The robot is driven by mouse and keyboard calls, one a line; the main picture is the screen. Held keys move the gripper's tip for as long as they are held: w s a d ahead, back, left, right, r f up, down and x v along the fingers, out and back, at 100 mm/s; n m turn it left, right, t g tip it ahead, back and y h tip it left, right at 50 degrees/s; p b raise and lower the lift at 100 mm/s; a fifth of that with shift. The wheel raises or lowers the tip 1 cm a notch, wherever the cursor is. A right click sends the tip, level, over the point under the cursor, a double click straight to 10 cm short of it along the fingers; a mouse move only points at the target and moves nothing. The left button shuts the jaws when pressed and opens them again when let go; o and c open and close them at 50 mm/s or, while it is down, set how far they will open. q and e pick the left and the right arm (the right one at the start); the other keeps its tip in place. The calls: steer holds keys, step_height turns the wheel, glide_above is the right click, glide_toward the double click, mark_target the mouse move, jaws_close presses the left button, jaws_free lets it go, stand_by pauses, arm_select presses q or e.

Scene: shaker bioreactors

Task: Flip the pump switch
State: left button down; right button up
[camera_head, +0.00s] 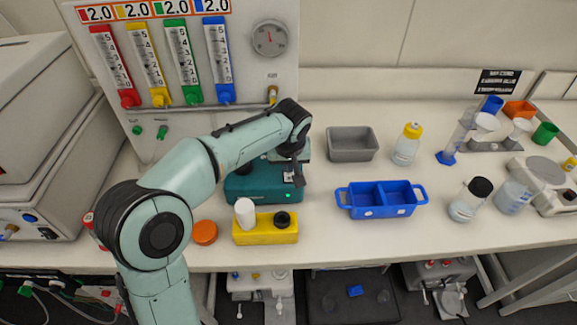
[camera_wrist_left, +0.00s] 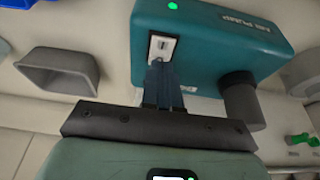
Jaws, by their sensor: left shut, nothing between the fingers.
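The pump is a teal box (camera_head: 262,190) on the bench in the head view, partly hidden by my left arm. In the left wrist view its teal body (camera_wrist_left: 215,45) carries a label reading "AIR PUMP" and a lit green light. The pump switch (camera_wrist_left: 162,46) is a small white plate with a dark slot on its face. My left gripper (camera_head: 298,178) is shut and empty, its fingertips (camera_wrist_left: 160,68) right at the lower edge of the switch plate. I cannot tell whether they touch it. My right gripper is not in view.
A yellow block (camera_head: 265,234) holding a white bottle and an orange lid (camera_head: 204,232) lie in front of the pump. A grey tray (camera_head: 352,155) and a blue divided tray (camera_head: 368,211) stand to the right. A flowmeter panel (camera_head: 180,140) stands behind.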

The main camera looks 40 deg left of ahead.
arm_select(q)
steer(key=shift+f, duration=0.4)
steer(key=shift+w+f, duration=0.1)
steer(key=shift+f, duration=0.25)
